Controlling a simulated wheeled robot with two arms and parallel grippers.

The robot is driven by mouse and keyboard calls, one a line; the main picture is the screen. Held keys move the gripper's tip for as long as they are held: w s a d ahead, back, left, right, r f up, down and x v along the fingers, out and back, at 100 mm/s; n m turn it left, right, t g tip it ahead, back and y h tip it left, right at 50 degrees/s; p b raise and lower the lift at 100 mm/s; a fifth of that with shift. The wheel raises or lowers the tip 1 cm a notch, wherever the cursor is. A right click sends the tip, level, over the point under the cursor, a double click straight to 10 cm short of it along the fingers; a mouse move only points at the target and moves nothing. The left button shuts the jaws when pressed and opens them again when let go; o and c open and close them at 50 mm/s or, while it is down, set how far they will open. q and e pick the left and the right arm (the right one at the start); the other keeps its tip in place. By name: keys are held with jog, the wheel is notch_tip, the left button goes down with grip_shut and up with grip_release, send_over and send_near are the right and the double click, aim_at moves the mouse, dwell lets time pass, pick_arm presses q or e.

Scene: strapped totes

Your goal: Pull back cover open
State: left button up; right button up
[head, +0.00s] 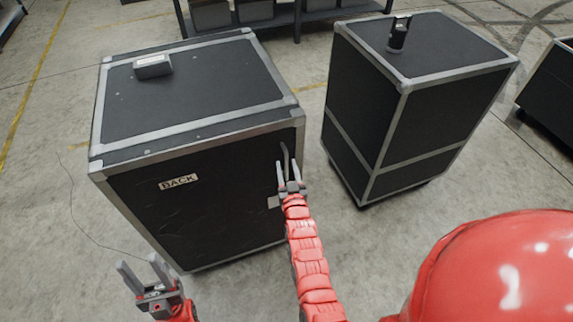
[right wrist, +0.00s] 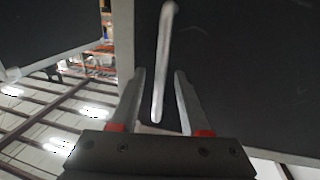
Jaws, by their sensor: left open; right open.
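The back cover (head: 200,205) is the dark front face of the left case, marked with a white "BACK" label (head: 178,182). A grey bar handle (head: 285,158) stands near its right edge. My right gripper (head: 290,177) is open at the handle. In the right wrist view the handle (right wrist: 162,65) reaches down between the two open fingers (right wrist: 160,95), and I see no contact with either finger. My left gripper (head: 145,270) is open and empty at the lower left, in front of the case and apart from it.
A small dark box (head: 152,67) lies on top of the left case (head: 200,90). A second strapped case (head: 420,110) stands to the right with a dark object (head: 398,35) on top. A narrow floor gap separates the cases. A thin cable (head: 72,205) lies on the left floor.

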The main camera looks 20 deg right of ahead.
jog(key=shift+w, duration=0.3)
grip_shut()
dwell(1.3)
